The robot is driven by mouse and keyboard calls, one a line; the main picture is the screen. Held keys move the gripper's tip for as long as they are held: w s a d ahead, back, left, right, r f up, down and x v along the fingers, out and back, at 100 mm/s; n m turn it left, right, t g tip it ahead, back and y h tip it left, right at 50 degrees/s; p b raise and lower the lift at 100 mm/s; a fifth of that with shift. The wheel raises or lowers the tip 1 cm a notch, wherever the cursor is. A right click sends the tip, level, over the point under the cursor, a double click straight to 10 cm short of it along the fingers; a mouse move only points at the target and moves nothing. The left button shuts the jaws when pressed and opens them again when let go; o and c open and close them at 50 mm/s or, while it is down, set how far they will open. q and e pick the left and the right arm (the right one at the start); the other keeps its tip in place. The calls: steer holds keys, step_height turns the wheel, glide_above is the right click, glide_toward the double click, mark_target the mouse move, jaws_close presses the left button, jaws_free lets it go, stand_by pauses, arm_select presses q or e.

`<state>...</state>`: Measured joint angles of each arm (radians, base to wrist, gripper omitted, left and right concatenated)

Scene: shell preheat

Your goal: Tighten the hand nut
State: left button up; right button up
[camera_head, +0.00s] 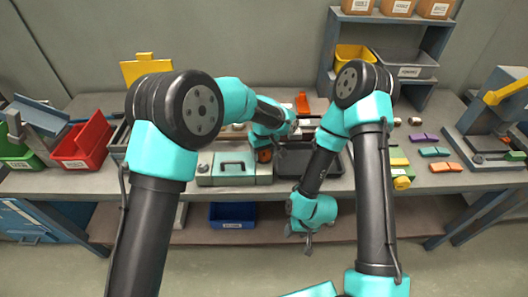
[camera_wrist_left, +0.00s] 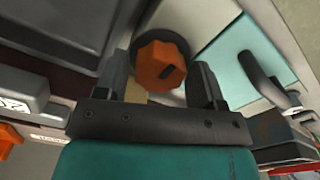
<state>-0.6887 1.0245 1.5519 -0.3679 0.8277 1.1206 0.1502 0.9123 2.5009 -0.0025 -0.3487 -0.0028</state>
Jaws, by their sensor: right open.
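The hand nut (camera_head: 264,155) is an orange, lobed knob at the right end of a pale green and grey unit in the middle of the bench. In the left wrist view the hand nut (camera_wrist_left: 160,62) shows large, with a dark slot on its face. My left gripper (camera_wrist_left: 160,85) has one finger on each side of it; whether they touch it I cannot tell. In the head view my left arm mostly hides this gripper (camera_head: 279,146). My right gripper (camera_head: 308,240) is open and empty, pointing down in front of the bench edge.
The unit's lid (camera_head: 228,168) carries a dark handle (camera_wrist_left: 262,82) beside the nut. A dark tray (camera_head: 290,166) lies to its right. Red (camera_head: 84,142) and green bins stand at left, a shelf (camera_head: 333,45) behind, and a press-like machine (camera_head: 495,115) at right.

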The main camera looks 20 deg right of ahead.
arm_select(q)
steer(key=c, duration=0.7)
steer(key=shift+m, duration=0.3)
steer(key=m, duration=0.8)
steer(key=shift+m, duration=0.4)
steer(key=m, duration=0.4)
steer(key=shift+m, duration=2.3)
